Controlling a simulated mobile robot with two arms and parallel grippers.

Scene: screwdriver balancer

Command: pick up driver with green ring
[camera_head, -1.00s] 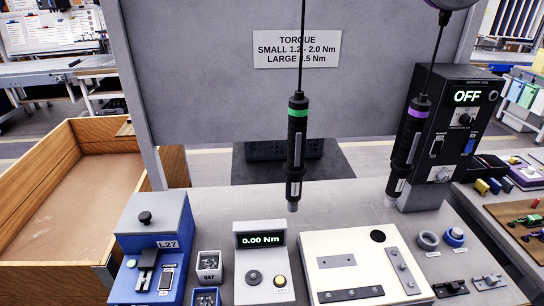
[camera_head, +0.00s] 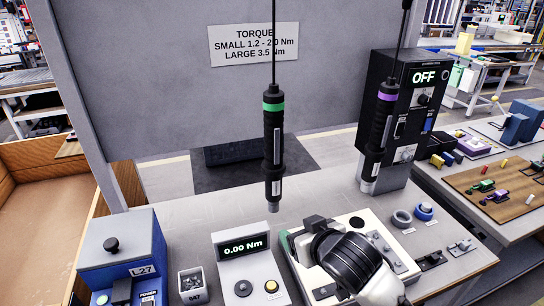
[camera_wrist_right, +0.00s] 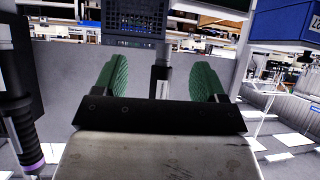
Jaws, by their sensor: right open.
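The driver with the green ring (camera_head: 274,145) hangs upright from a cable in the middle of the head view. Its black body and pale tip are in plain sight. My right gripper (camera_head: 298,238) is below it and slightly to its right, over the white panel. In the right wrist view its green fingers (camera_wrist_right: 160,78) are apart. A dark upright shaft with a pale label, probably the green-ring driver (camera_wrist_right: 159,80), shows between them in the picture, farther off. I cannot see any contact. My left gripper is not in view.
A driver with a purple ring (camera_head: 378,135) hangs to the right, before the black control box (camera_head: 405,80). A torque meter (camera_head: 246,262), a blue L27 station (camera_head: 125,250) and the white panel (camera_head: 350,220) stand on the bench. A grey board (camera_head: 150,100) rises behind.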

